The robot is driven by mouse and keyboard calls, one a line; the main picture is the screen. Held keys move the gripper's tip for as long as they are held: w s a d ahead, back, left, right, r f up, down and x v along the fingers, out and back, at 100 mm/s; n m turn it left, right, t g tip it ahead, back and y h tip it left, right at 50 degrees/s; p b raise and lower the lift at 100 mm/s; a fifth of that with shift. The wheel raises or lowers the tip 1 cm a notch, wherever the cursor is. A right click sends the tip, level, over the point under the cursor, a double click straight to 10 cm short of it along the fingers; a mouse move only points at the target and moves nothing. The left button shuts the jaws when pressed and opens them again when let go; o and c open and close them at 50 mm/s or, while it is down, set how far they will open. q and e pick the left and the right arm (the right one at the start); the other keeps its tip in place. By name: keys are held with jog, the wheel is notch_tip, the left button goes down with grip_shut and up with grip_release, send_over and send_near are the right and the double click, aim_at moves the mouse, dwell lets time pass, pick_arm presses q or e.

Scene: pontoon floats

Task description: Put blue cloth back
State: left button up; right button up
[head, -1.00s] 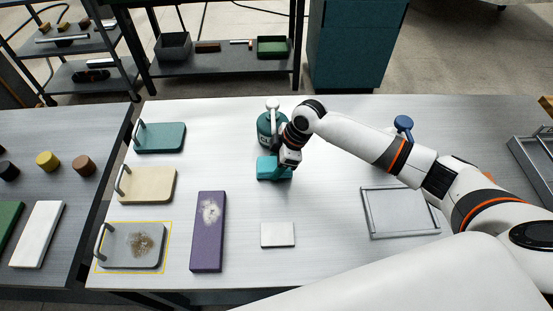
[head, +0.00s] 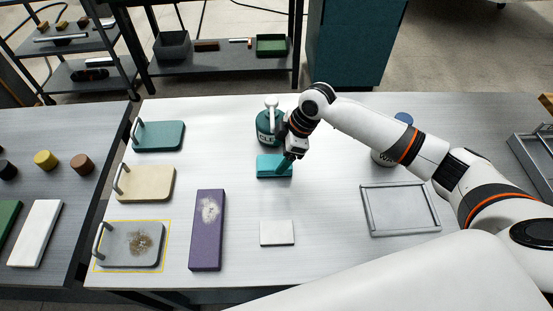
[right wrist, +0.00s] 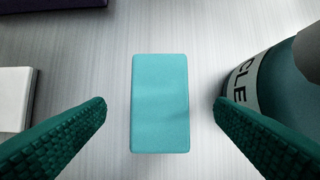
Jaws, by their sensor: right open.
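The blue cloth (head: 272,168) is a turquoise, flat rectangle on the light table, just in front of the teal cleaner bottle (head: 266,127). It also shows from above in the right wrist view (right wrist: 160,125), lying flat. My right gripper (head: 289,161) is at the cloth's right side in the head view. In the right wrist view its two green ridged fingers (right wrist: 160,101) are spread wide, one on each side of the cloth with gaps, holding nothing. The bottle stands close beside the right finger there. My left gripper is not in view.
An empty grey frame tray (head: 401,233) lies at the right. A white square (head: 277,233) and a stained purple block (head: 207,232) lie in front. Handled boards, teal (head: 160,136), cream (head: 148,184) and stained grey (head: 130,246), line the left. My arm partly hides a blue-topped container (head: 383,157).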

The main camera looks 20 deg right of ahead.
jog(key=v, duration=0.8)
jog(key=shift+b, duration=0.4)
